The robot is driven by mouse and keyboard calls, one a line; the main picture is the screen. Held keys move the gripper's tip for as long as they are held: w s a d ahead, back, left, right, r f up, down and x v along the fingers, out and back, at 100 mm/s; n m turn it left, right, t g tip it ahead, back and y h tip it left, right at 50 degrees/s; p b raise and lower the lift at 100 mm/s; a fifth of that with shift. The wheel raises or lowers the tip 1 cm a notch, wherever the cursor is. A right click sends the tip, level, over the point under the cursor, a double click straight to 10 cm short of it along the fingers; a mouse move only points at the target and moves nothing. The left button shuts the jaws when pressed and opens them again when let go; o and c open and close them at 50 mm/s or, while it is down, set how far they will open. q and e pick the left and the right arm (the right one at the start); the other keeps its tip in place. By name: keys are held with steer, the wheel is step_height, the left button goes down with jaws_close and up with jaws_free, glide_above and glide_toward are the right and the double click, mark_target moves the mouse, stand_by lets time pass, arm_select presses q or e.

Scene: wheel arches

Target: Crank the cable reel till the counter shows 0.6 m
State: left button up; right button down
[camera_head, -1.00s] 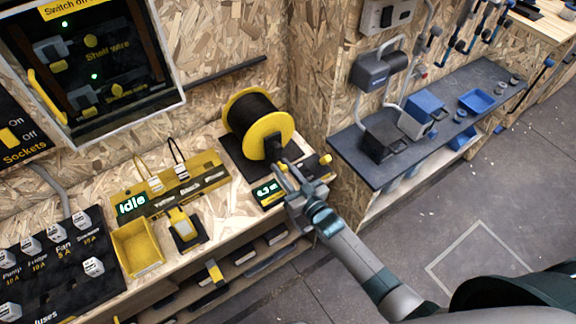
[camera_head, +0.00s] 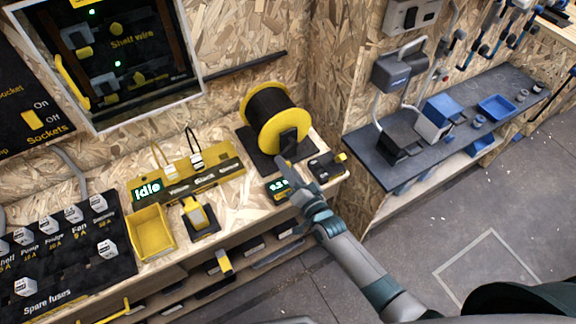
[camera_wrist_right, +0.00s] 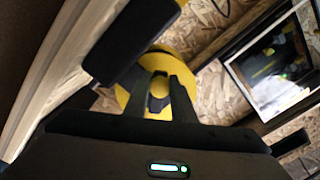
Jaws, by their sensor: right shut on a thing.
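The cable reel (camera_head: 268,105), yellow flanges with dark cable, stands on a dark base at the back right of the wooden bench. It also shows in the right wrist view (camera_wrist_right: 186,98). My right gripper (camera_head: 284,163) is at the front of the reel, shut on its crank handle; arm and fingers largely hide the handle. In the right wrist view, the gripper's fingers (camera_wrist_right: 160,92) point at the yellow flange. The counter (camera_head: 278,187), a small display in front of the reel, seems to read 0.3 m. My left gripper is not in view.
A dark block with a yellow knob (camera_head: 327,165) sits right of the counter. A yellow panel reading Idle (camera_head: 190,176), a yellow bin (camera_head: 152,233) and a fuse board (camera_head: 70,250) lie left. A grey shelf (camera_head: 440,130) stands right.

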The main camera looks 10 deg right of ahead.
stand_by(0.3)
steer(key=c, duration=1.5)
jaws_free()
steer(key=shift+r, duration=0.1)
steer(key=shift+s, duration=0.1)
steer(key=shift+b+v, duration=1.9)
steer(key=shift+v, duration=6.75)
